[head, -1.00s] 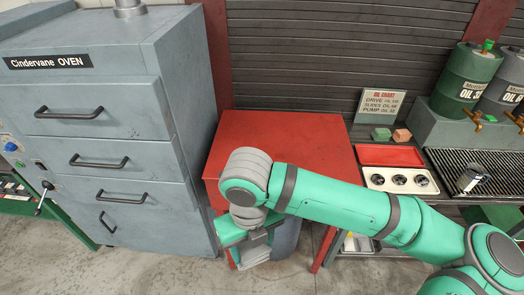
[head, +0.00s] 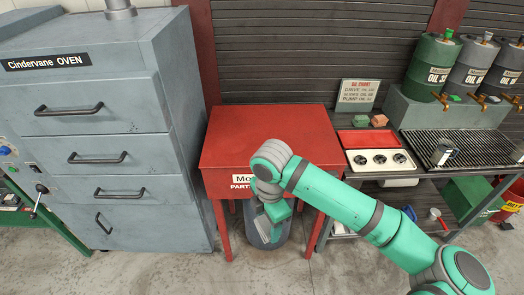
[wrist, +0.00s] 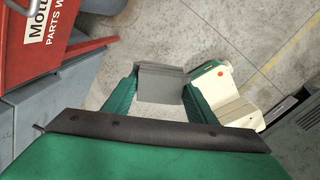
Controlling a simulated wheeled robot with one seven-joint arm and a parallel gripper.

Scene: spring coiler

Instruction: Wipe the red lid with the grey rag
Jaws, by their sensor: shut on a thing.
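The red lid (head: 270,125) is the flat top of the red parts washer, which stands right of the oven. It looks closed, and nothing lies on it. My gripper (head: 270,218) hangs in front of the washer, lower than the lid and apart from it, pointing down. In the wrist view my gripper (wrist: 160,97) has its green fingers shut on a flat, folded grey piece, which looks like the grey rag (wrist: 160,83). The floor shows beyond it. In the head view the rag is small and partly hidden by my wrist.
The grey oven (head: 100,130) stands close on the washer's left. On the right is a bench with a red-and-white tray (head: 366,138), a drain grate (head: 475,148) and oil drums (head: 438,65). A grey cylinder (head: 263,236) stands under the washer. The floor in front is clear.

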